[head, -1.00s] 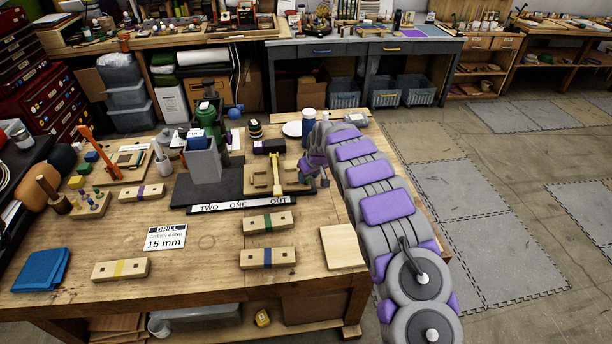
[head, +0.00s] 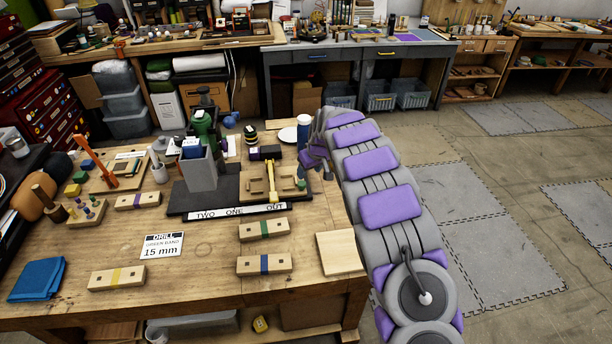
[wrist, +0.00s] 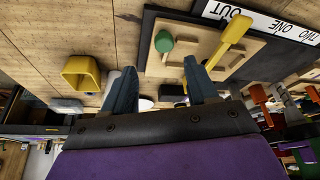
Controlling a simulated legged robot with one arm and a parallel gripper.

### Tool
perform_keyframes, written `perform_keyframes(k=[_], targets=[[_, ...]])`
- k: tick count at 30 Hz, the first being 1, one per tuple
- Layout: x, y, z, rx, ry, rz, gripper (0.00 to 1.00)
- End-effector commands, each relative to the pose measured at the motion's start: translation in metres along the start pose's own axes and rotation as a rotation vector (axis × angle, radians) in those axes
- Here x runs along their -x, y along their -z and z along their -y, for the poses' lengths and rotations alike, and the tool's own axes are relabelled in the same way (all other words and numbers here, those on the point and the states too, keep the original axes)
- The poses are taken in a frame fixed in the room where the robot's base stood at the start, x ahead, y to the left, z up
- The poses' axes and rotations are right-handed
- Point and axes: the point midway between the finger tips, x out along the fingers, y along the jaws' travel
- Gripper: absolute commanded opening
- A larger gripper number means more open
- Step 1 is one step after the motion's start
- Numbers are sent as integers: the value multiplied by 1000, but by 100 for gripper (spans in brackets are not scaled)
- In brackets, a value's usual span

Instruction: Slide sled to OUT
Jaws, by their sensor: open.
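The sled (head: 256,190) is a light wooden board with a yellow lever (head: 271,181), on a dark base plate (head: 228,186). Its board also shows in the wrist view (wrist: 190,53), with the yellow lever (wrist: 229,38) and a green knob (wrist: 164,43). A white strip (head: 256,210) along the front of the plate reads TWO, ONE, OUT; the sled is at the OUT end. My gripper (head: 309,168) is just right of the sled, partly hidden by my arm. In the wrist view its two fingers (wrist: 157,80) are apart with nothing between them.
A grey upright block (head: 200,172) and green machine (head: 205,125) stand left of the sled. Banded wooden blocks (head: 264,230) and a plain board (head: 341,253) lie in front. A yellow cup (wrist: 82,73) shows in the wrist view.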

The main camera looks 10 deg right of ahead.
Motion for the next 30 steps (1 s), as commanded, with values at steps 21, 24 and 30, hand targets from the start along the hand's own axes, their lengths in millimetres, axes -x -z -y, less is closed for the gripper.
perform_keyframes(k=[21, 24, 30], targets=[[88, 0, -2, -1, 1, 0, 58], [87, 0, -2, -1, 1, 0, 58], [87, 0, -2, -1, 1, 0, 58]])
